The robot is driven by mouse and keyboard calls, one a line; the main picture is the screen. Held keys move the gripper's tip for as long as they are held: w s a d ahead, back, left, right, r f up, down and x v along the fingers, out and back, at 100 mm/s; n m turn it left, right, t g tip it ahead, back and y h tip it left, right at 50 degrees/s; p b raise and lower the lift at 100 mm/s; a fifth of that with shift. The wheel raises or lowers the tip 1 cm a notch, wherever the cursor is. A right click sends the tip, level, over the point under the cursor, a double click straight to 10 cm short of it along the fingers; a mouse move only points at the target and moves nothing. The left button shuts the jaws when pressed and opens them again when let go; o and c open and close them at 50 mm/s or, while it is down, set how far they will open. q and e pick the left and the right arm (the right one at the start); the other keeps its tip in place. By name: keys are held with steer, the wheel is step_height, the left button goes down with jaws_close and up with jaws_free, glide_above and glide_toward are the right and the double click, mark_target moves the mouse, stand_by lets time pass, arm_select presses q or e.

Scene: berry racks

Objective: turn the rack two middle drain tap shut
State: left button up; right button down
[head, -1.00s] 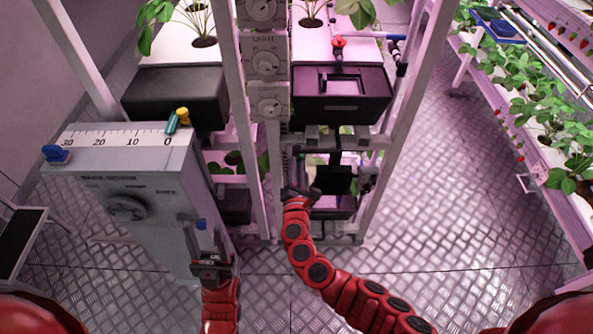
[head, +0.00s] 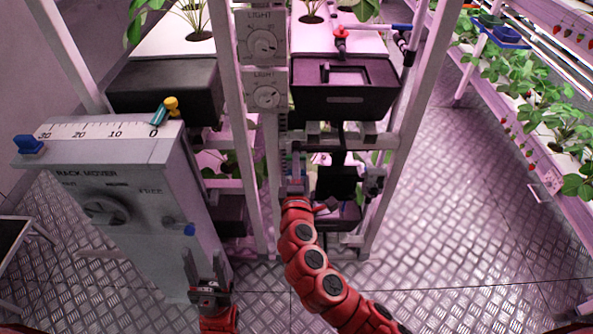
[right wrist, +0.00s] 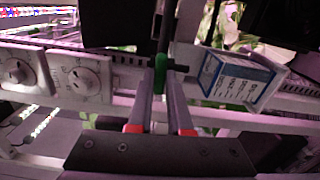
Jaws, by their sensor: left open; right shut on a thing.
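In the right wrist view my right gripper (right wrist: 160,85) is shut on a small green handle (right wrist: 160,72). It looks like a tap handle, but the valve body and its turn angle cannot be made out. In the head view my right gripper (head: 294,186) reaches in at the rack's middle post, low down, and its red wrist hides most of what it holds. My left gripper (head: 207,268) is open and empty in front of the grey rack mover cabinet (head: 130,240). A red tap (head: 340,35) sits higher on the rack, above a black tank (head: 345,105).
In the right wrist view, dials (right wrist: 82,78) are on the left and a blue-and-white box (right wrist: 240,82) stands close right of the fingers. White posts (head: 400,140) flank the right arm. A strawberry rack (head: 525,135) stands at right, with clear floor (head: 450,210) between.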

steer(key=shift+f+m+b, duration=0.1)
steer(key=shift+m+b, duration=0.2)
steer(key=shift+m, duration=0.1)
steer(key=c, duration=0.8)
jaws_free()
steer(key=shift+c, duration=0.2)
steer(key=shift+s, duration=0.15)
steer(key=s, duration=1.7)
